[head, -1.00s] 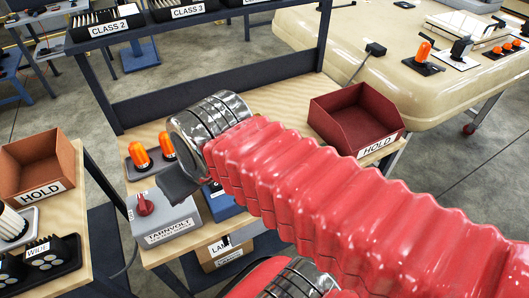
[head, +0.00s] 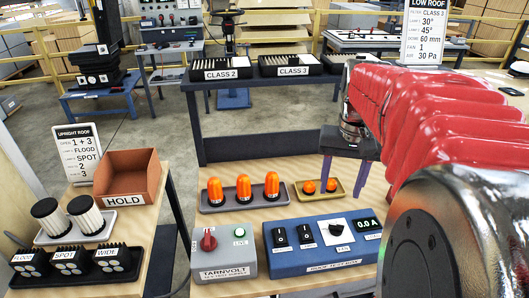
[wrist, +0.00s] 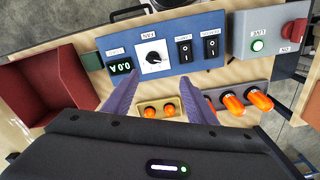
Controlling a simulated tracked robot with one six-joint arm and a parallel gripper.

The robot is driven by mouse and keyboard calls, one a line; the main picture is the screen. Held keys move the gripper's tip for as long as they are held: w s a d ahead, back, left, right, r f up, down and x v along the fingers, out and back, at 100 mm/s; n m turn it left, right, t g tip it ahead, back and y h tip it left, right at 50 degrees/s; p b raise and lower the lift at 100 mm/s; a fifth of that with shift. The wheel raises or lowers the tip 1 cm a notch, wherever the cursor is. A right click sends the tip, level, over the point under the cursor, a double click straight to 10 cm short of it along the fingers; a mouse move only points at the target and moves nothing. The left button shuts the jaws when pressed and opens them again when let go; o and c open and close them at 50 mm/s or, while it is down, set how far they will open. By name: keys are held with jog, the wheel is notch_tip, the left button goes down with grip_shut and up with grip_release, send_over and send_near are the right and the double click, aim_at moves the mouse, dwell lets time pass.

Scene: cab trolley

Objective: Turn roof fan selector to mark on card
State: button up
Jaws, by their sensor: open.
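A black rotary knob (head: 337,227) on a white plate sits on top of the blue test box (head: 290,268). In the wrist view the knob (wrist: 153,58) lies just beyond the fingertips, roughly midway between them. Its small lettering is hard to read. My gripper (head: 346,180) is open and empty, its purple fingers pointing down over the back of the bench, apart from the knob. A LOW ROOF card (head: 428,30) stands at the back right and reads FAN 1. An UPRIGHT ROOF card (head: 78,155) stands at the left; its bottom lines are small.
Two black switches (head: 292,236) and a 0.0 A display (head: 368,226) flank the knob. A grey TARNVOLT box (head: 222,262) with a red knob stands left. Trays of orange lamps (head: 243,200) and small orange pieces (head: 320,195) lie behind. My red arm hides the right side.

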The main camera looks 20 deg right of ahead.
aim_at(336, 225)
jog(key=shift+s+d+f+m, duration=0.1)
jog(key=shift+d+m, duration=0.2)
jog(key=shift+d, duration=0.6)
jog(key=shift+f, duration=0.15)
notch_tip(336, 225, down, 14)
jog(key=shift+r, duration=0.25)
jog(key=shift+c, duration=0.4)
jog(key=c, duration=0.9)
jog(key=shift+a, duration=0.3)
jog(key=shift+c, duration=0.4)
jog(key=shift+d, duration=0.2)
